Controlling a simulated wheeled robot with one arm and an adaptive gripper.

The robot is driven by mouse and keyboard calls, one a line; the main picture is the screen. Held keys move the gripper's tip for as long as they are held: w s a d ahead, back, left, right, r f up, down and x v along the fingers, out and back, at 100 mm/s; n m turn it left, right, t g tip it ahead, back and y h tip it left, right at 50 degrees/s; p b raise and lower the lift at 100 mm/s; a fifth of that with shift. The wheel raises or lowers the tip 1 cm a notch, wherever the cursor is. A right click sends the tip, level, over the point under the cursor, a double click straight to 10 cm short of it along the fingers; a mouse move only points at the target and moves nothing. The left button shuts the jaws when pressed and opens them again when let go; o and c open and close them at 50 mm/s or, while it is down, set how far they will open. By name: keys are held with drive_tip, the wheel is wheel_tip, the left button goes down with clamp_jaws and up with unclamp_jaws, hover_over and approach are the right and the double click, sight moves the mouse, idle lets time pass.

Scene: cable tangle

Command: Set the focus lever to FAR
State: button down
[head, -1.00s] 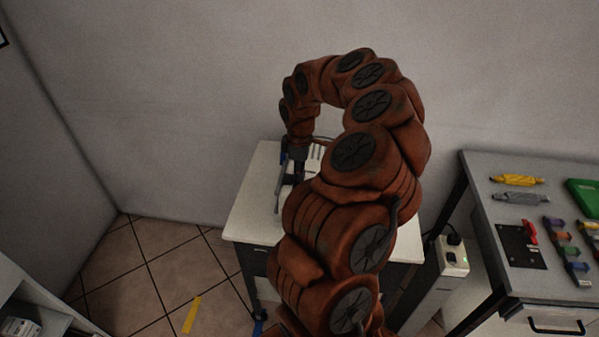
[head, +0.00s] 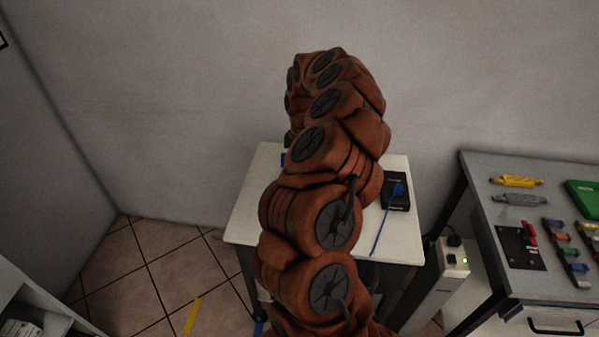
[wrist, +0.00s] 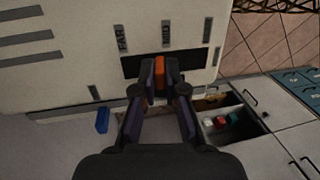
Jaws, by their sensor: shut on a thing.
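The orange focus lever (wrist: 159,66) stands in a dark slot (wrist: 133,67) on a pale panel (wrist: 75,70) in the wrist view. It is roughly below the MID label (wrist: 166,33), slightly to its left. The FAR label (wrist: 122,38) is above the slot's left end. A third label (wrist: 206,31), too small to read, is near the right end. My gripper (wrist: 160,80) is shut on the lever, one fingertip on each side. In the head view my arm hides the gripper, the lever and the panel.
In the head view, a white table (head: 402,240) stands under my arm, with a black box (head: 397,202) and blue cable (head: 380,232) on its right. A grey bench (head: 480,200) with tools is further right. An open drawer (wrist: 248,128) shows in the wrist view.

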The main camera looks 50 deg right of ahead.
drive_tip(key=shift+d+f+y, duration=0.2)
drive_tip(key=shift+d+y, duration=0.2)
drive_tip(key=shift+g, duration=0.3)
drive_tip(key=c, duration=1.4)
unclamp_jaws()
drive_tip(key=shift+o, duration=0.9)
drive_tip(key=shift+w+r, duration=0.1)
drive_tip(key=shift+w, duration=0.05)
drive_tip(key=v, duration=1.2)
drive_tip(key=shift+a, duration=0.15)
